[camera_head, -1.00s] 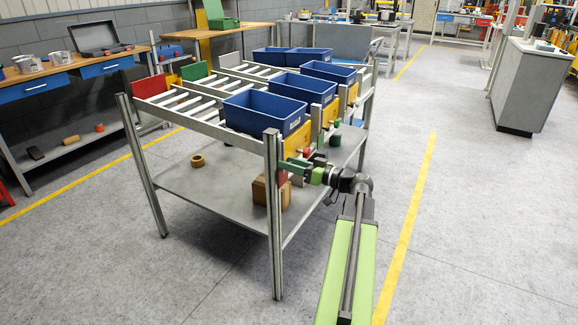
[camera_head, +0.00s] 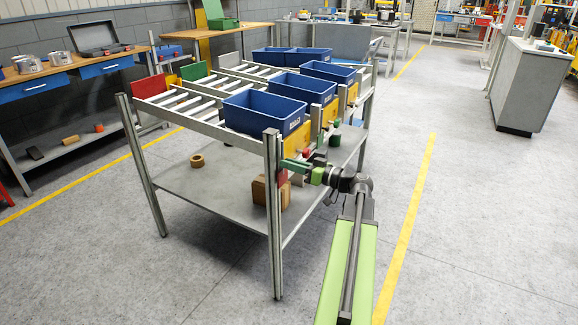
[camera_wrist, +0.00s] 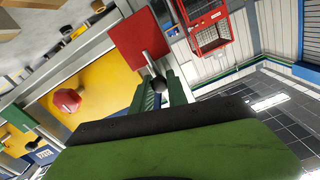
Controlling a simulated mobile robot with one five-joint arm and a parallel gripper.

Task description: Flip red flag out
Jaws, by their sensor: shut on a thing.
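The red flag (camera_wrist: 138,42) is a flat square plate on a short metal rod that ends in a black ball knob (camera_wrist: 158,85). My gripper (camera_wrist: 160,92) is shut on the knob end, its green fingers on either side. In the head view, the flag (camera_head: 282,177) shows as a small red patch beside the rack's front corner post, with my gripper (camera_head: 300,166) just right of it. The flag's mounting is partly hidden there.
A yellow plate (camera_wrist: 95,78) with a red knob (camera_wrist: 67,101) lies close beside the flag. The roller rack (camera_head: 277,215) carries several blue bins (camera_head: 262,110). A cardboard box (camera_head: 260,192) sits on its lower shelf.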

